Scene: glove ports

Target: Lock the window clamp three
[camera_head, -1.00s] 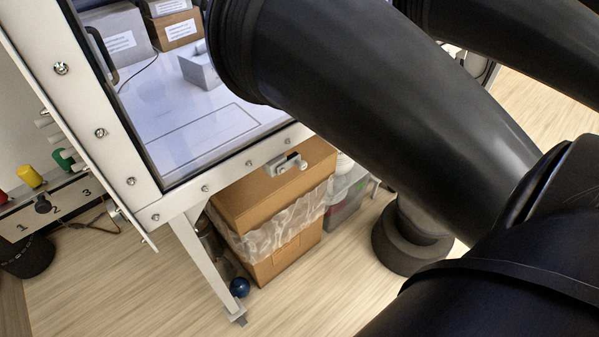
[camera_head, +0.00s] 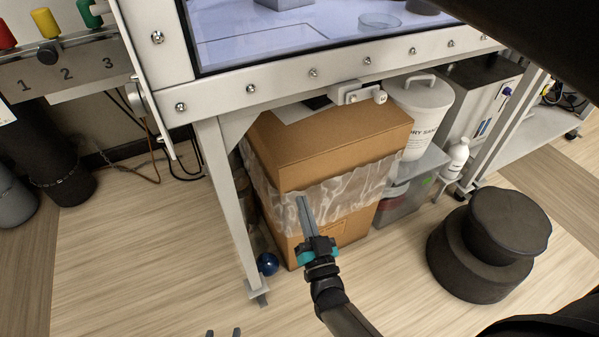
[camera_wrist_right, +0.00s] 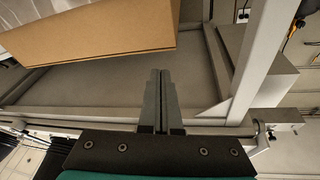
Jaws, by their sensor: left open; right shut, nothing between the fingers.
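A small white clamp (camera_head: 358,93) with a rounded end sits on the lower window frame, above the cardboard box; any number on it is too small to read. Another pale fitting (camera_head: 140,100) is on the frame's left edge. My right gripper (camera_head: 303,203) is shut and empty, below the clamp and apart from it, in front of the plastic-wrapped box. Its closed fingers show in the right wrist view (camera_wrist_right: 160,78). Only the two separated fingertips of my left gripper (camera_head: 222,333) show at the bottom edge; it is open and empty.
The cardboard box (camera_head: 330,145) stands under the glove box, beside its white leg (camera_head: 226,200). A white bucket (camera_head: 420,110), a bottle (camera_head: 456,158) and a black round stool (camera_head: 490,240) are to the right. A numbered valve panel (camera_head: 70,65) is at left. Floor at lower left is clear.

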